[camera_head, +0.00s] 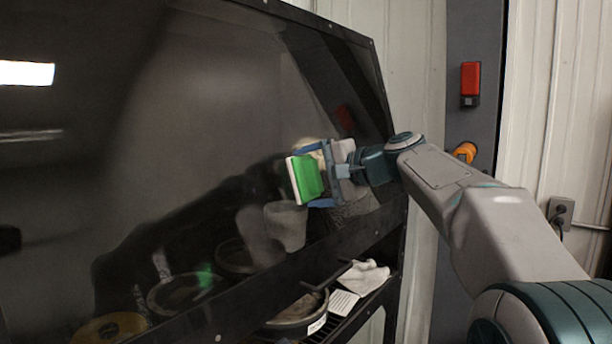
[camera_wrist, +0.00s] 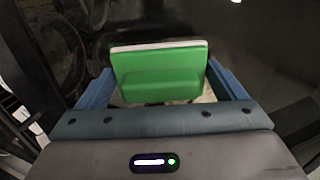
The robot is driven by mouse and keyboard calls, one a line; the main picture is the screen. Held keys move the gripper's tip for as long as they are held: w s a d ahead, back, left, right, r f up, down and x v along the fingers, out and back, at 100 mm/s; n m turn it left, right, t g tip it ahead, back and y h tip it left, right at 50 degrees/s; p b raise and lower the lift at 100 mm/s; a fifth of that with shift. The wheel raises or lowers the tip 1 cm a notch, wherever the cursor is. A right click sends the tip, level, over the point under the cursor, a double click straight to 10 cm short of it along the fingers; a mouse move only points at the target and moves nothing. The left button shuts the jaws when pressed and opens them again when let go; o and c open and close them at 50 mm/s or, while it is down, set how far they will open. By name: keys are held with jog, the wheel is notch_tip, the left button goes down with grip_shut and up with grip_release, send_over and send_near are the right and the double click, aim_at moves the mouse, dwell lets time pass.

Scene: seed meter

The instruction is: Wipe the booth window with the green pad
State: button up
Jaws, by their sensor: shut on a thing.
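The green pad (camera_head: 306,179) has a white face and is held in my gripper (camera_head: 324,175), in front of the booth window (camera_head: 200,110). In the head view its white face points left toward the dark glass. I cannot tell whether it touches the glass. In the wrist view the green pad (camera_wrist: 158,70) sits between the blue fingers of my gripper (camera_wrist: 160,88), its white edge farthest from the wrist. The window is a large dark pane with reflections, in a black frame.
Below the window is an open slot with a shelf, holding a round dark pan (camera_head: 298,312) and a white cloth (camera_head: 363,277). A black handle (camera_head: 328,277) sticks out there. A grey post with a red box (camera_head: 470,79) stands right of the booth.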

aim_at(315, 163)
jog(key=shift+w+d+p, duration=4.55)
jog(key=shift+w+p, duration=0.1)
jog(key=shift+w, duration=1.25)
jog(key=s+a+b, duration=0.2)
jog(key=s+a, duration=0.1)
jog(key=s+a+r+b, duration=0.1)
jog(key=s+a+b, duration=0.1)
jog(key=s, duration=0.1)
jog(key=s+a+r+b, duration=0.1)
jog(key=s+a+b, duration=0.2)
jog(key=shift+s+a+r, duration=0.2)
jog(key=shift+s+a, duration=0.1)
jog(key=shift+s, duration=0.1)
jog(key=shift+s+a+r+b, duration=0.1)
jog(key=shift+s+a+b, duration=0.5)
jog(key=shift+s+a, duration=0.5)
jog(key=shift+s+a+f+b, duration=0.1)
jog(key=shift+s+a+b, duration=0.6)
jog(key=shift+s, duration=0.6)
jog(key=shift+s+a+r+b, duration=0.1)
jog(key=shift+s+a+b, duration=0.4)
jog(key=shift+s+a, duration=0.6)
jog(key=shift+s+d, duration=0.1)
